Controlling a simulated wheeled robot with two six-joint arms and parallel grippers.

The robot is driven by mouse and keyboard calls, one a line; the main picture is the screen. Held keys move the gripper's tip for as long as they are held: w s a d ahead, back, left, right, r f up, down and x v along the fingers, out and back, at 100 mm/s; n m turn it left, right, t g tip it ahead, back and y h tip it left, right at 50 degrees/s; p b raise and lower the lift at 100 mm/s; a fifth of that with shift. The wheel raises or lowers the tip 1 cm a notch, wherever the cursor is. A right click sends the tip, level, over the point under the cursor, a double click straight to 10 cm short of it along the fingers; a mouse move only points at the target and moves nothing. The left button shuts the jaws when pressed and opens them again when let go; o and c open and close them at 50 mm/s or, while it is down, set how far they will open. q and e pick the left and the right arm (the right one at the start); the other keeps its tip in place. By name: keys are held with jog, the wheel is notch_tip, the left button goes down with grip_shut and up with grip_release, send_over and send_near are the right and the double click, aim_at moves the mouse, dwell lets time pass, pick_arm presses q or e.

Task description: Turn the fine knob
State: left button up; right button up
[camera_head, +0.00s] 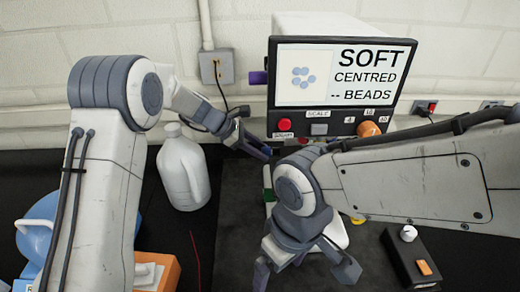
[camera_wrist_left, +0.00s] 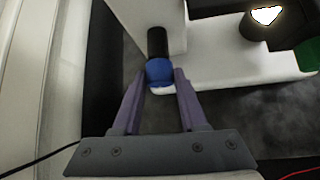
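The fine knob (camera_wrist_left: 159,72) is a blue knob with a white mark, at the end of a black cylinder (camera_wrist_left: 157,42) on a white instrument body (camera_wrist_left: 222,50) in the left wrist view. My left gripper (camera_wrist_left: 159,77) has one purple finger on each side of the blue knob. Whether both fingers press on it, I cannot tell. In the head view my left gripper (camera_head: 256,147) is below and left of the screen; the knob is not clear there.
A screen box (camera_head: 343,75) reads "SOFT CENTRED -- BEADS". A white jug (camera_head: 184,170) stands left of my left gripper. A black box (camera_head: 408,262) with a white knob and orange switch is at right. My right arm covers part of the instrument.

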pick_arm(q)
grip_shut()
pick_arm(e)
notch_tip(320, 180, down, 12)
jog(key=b, duration=1.2)
jog(key=shift+f, duration=0.1)
pick_arm(q)
jog(key=m+t, duration=0.1)
jog(key=t, duration=0.2)
jog(key=shift+s+m, duration=0.2)
jog(key=shift+m, duration=0.2)
jog(key=o, duration=0.7)
grip_release()
jog(key=b+v, duration=0.1)
jog(key=v, duration=0.9)
jog(key=shift+s+a, duration=0.2)
pick_arm(e)
jog(key=shift+f, duration=0.4)
